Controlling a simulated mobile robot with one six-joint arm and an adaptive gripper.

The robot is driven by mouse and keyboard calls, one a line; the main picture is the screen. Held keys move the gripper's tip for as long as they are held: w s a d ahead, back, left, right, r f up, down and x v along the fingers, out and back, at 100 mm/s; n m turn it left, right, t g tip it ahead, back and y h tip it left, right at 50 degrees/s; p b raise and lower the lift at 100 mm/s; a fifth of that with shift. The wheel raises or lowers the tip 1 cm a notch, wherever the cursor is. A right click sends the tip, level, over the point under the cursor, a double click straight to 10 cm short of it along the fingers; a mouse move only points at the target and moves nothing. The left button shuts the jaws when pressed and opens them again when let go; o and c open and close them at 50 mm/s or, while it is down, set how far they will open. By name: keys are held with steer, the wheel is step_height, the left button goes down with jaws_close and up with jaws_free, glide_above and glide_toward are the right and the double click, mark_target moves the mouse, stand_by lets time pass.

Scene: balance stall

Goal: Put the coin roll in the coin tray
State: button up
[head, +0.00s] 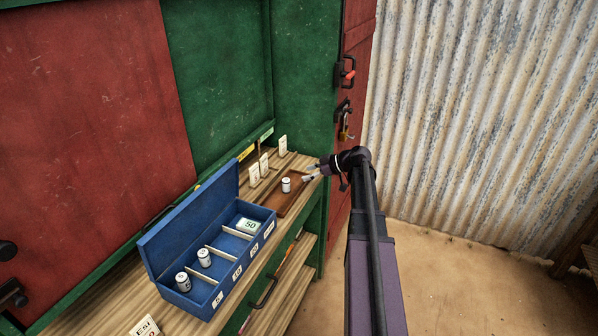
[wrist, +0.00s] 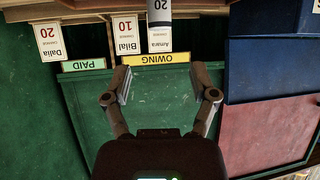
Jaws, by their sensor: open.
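A white coin roll (head: 286,185) stands upright on a brown wooden tray (head: 270,203) on the counter. In the wrist view, the coin roll (wrist: 158,9), marked 20, is at the top edge and partly cut off. The blue coin tray (head: 169,274) stands open to the left, with its lid raised. It has several compartments; one white roll (head: 183,282) stands in the nearest and another (head: 204,258) in the one beside it. A card marked 50 shows in the far one. My gripper (head: 311,173) is open and empty, just right of the coin roll; its fingers (wrist: 160,97) are spread apart.
Name cards for Dalia (wrist: 48,41), Bilal (wrist: 126,38) and Amara (wrist: 160,37) stand behind the brown tray, above PAID (wrist: 84,65) and OWING (wrist: 155,60) labels. A green back wall (head: 218,75) closes the stall behind. A red door (head: 352,110) stands at right.

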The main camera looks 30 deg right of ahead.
steer(key=p+v, duration=0.1)
steer(key=v, duration=0.2)
steer(key=shift+s+d+r, duration=0.1)
steer(key=shift+d, duration=0.05)
stand_by(1.6)
